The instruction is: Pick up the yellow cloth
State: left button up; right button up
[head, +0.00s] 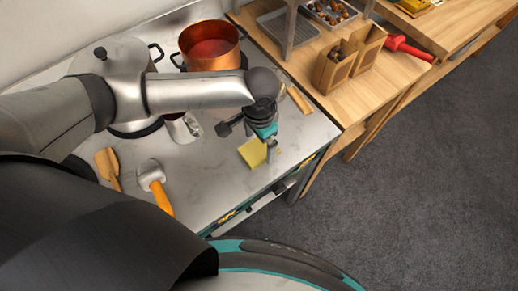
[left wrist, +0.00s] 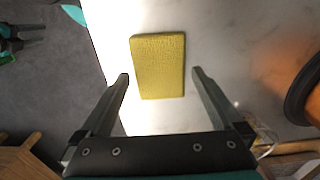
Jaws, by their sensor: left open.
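The yellow cloth (head: 252,152) lies flat on the metal counter near its front right edge. In the left wrist view the cloth (left wrist: 160,65) is a folded yellow rectangle, just ahead of and between the fingertips. My left gripper (head: 262,150) hangs above the cloth and hides part of it in the head view. In the left wrist view my left gripper (left wrist: 160,74) is open, with a finger toward each side of the cloth and nothing held. My right gripper is not in view.
A copper pot (head: 210,42) and a lidded steel pot (head: 118,62) stand at the back. A mallet with an orange handle (head: 155,185) and a wooden spatula (head: 108,165) lie at the left. A wooden table (head: 345,105) with boxes adjoins on the right.

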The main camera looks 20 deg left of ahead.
pick_arm(q)
jog(key=shift+f, duration=0.95)
jog(key=c, duration=1.1)
